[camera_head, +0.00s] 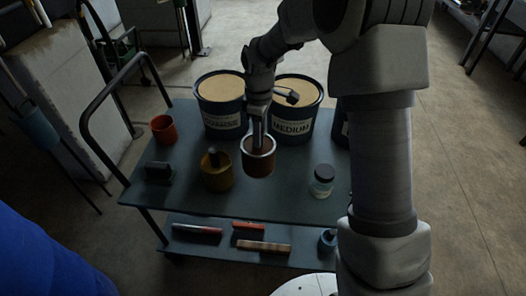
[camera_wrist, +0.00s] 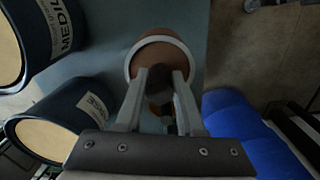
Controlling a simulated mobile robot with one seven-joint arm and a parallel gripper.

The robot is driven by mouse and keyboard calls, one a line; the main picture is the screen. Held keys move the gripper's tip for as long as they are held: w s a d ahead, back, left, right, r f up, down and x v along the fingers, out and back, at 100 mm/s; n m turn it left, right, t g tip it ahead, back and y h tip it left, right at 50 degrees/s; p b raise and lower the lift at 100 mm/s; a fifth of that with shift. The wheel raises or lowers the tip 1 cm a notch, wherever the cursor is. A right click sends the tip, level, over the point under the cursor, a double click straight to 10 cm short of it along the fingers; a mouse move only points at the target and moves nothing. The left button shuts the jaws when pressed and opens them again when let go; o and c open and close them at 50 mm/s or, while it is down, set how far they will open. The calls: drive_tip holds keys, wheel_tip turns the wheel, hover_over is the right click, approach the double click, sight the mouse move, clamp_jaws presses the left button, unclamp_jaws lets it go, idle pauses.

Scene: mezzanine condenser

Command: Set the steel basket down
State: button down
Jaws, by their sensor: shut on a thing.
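The steel basket (camera_head: 260,164) is a short brown cylinder with a bright metal rim, held upright in my gripper (camera_head: 257,138). It is over the middle of the dark cart top (camera_head: 280,195); whether its base touches the top I cannot tell. In the wrist view the basket (camera_wrist: 134,64) shows its pale rim and brown inside, beyond my gripper (camera_wrist: 160,78). The fingers are shut on a dark upright part at the basket, and they hide some of it.
A yellow pot (camera_head: 215,180) stands just left of the basket, a lidded jar (camera_head: 322,182) to its right. Two large tubs, one marked MEDIUM (camera_head: 292,127), stand behind. A red cup (camera_head: 165,130) and dark block (camera_head: 158,172) are at left. The front strip is clear.

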wheel_tip(320, 180, down, 9)
drive_tip(key=shift+r+b, duration=0.1)
drive_tip(key=shift+b, duration=0.8)
drive_tip(key=shift+f, duration=0.25)
drive_tip(key=c, duration=0.5)
unclamp_jaws()
drive_tip(key=shift+r, duration=0.15)
